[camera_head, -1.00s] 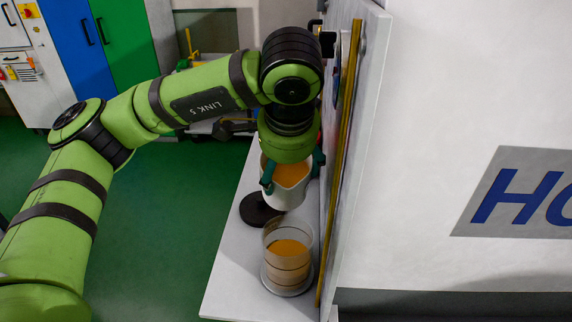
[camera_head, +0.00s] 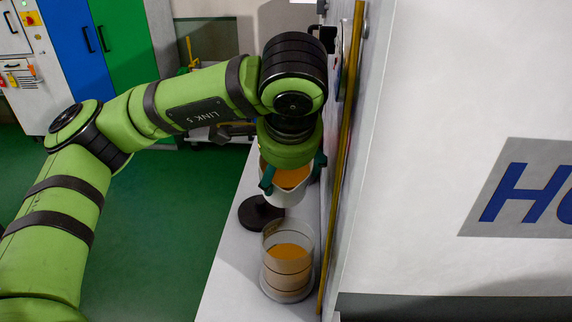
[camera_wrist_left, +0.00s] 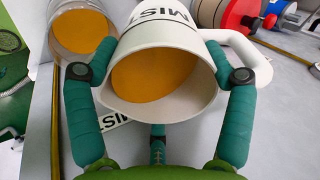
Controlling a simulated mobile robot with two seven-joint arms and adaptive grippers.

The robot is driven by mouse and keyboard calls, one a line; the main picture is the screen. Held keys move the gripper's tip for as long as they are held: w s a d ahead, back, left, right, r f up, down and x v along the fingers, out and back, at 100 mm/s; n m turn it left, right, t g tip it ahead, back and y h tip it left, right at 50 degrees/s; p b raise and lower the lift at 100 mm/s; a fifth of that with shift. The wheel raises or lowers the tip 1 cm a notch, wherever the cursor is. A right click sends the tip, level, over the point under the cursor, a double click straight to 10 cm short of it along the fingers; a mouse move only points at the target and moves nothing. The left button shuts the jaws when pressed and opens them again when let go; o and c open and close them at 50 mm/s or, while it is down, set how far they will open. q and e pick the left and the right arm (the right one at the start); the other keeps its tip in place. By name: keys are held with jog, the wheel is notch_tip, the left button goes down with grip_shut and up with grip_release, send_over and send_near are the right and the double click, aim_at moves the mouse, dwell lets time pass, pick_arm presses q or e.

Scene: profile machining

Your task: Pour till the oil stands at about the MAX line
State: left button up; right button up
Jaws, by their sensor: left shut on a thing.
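My left gripper (camera_head: 292,176) is shut around a white jug (camera_head: 287,196) with orange oil in it. In the left wrist view the jug (camera_wrist_left: 160,33) shows black lettering, a white handle and the oil (camera_wrist_left: 160,72) near its mouth. The jug is held above and behind a clear cylindrical vessel (camera_head: 288,270) on the white shelf. The vessel holds orange oil and has dark ring lines around it; which one is MAX I cannot read. The vessel also shows in the left wrist view (camera_wrist_left: 62,40). No stream of oil shows between them. My right gripper is out of view.
A white machine wall with a yellow edge strip (camera_head: 338,170) rises close on the right. Green floor lies open to the left. A red and blue item (camera_wrist_left: 245,12) shows in the wrist view.

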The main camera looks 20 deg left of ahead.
pick_arm(q)
jog(key=shift+f+t+b, duration=0.1)
jog(key=shift+t+b, duration=0.3)
jog(key=shift+b, duration=0.35)
jog(key=shift+t+y+b, duration=0.4)
jog(key=shift+t+b, duration=0.1)
jog(key=shift+b, duration=0.3)
dwell(2.3)
jog(key=shift+s+f+b, duration=0.1)
jog(key=shift+f+b, duration=0.05)
jog(key=shift+b, duration=0.2)
dwell(1.2)
jog(key=shift+f+t+b, duration=0.1)
jog(key=shift+t+b, duration=0.35)
jog(key=shift+t, duration=0.05)
dwell(0.8)
jog(key=shift+d+f+t+y+b, duration=0.1)
jog(key=shift+t+y+b, duration=0.2)
jog(key=shift+b, duration=0.2)
jog(key=shift+s, duration=0.1)
dwell(0.5)
